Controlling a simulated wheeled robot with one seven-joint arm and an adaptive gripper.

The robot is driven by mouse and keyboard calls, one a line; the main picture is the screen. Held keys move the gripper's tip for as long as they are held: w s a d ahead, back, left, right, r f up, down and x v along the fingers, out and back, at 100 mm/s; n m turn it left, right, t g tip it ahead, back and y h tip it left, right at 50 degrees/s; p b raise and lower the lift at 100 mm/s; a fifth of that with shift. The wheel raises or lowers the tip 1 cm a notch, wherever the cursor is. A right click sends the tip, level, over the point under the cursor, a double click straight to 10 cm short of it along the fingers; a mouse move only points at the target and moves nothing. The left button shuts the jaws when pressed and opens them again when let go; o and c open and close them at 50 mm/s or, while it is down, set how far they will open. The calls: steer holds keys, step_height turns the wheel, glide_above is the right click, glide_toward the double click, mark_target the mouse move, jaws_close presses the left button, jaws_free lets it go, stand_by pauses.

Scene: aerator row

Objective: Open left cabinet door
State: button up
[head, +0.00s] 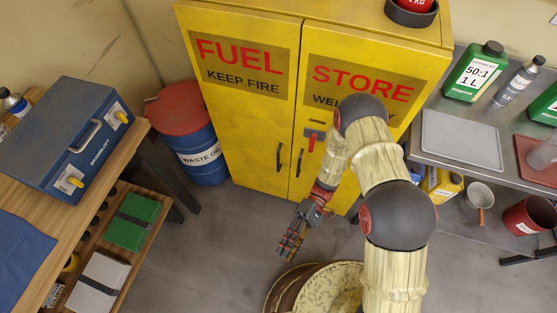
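The yellow cabinet (236,130) marked FUEL STORE stands against the back wall with both doors shut. Its left door (240,115) has a dark vertical handle (279,157) near the middle seam. The right door (325,115) has a similar handle (299,162) and a red lever (311,143) on a plate above it. My arm covers part of the right door. My gripper (291,246) hangs in front of the cabinet, below the handles in the picture, apart from the left handle. Its finger opening is too small to judge; I see nothing held.
A red-lidded blue waste oil drum (203,158) stands left of the cabinet. A wooden bench (130,150) with a blue toolbox (72,135) is at left. A grey metal table (468,115) with bottles is at right. Grey floor (215,245) lies open before the left door.

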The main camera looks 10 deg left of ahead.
mark_target(278, 160)
steer(key=w+d+f+n+t+h, duration=0.1)
steer(key=d+f+n+t+h, duration=0.2)
steer(key=d+n+h, duration=0.8)
steer(key=w+d+f+n+t+h, duration=0.2)
steer(key=w+t+h, duration=0.4)
steer(key=w+t, duration=0.15)
steer(key=w+d+f+n+t+h, duration=0.1)
steer(key=w+d+t+h, duration=0.1)
steer(key=w+t+h, duration=0.5)
steer(key=w+a+f+n+t+y+b, duration=0.1)
steer(key=w+a+n+t+y, duration=0.15)
steer(key=w+a+t, duration=0.3)
steer(key=w+a+f+n+t+y, duration=0.2)
steer(key=w+a+n+t, duration=0.1)
steer(key=w+a+t, duration=0.3)
steer(key=w+a+f+n+t+y, duration=0.1)
steer(key=w+a+n+t+y, duration=0.15)
steer(key=a+y, duration=0.45)
steer(key=w+a+f+n+t+y, duration=0.1)
steer(key=a+n+t+y, duration=0.15)
steer(key=a, duration=0.85)
steer(key=shift+d+b+x, duration=0.2)
steer(key=shift+b+x, duration=0.95)
steer(key=shift+x, duration=2.25)
steer(key=shift+r, duration=0.15)
steer(key=shift+c, duration=1.1)
steer(key=shift+s, duration=0.1)
steer(key=c, duration=0.4)
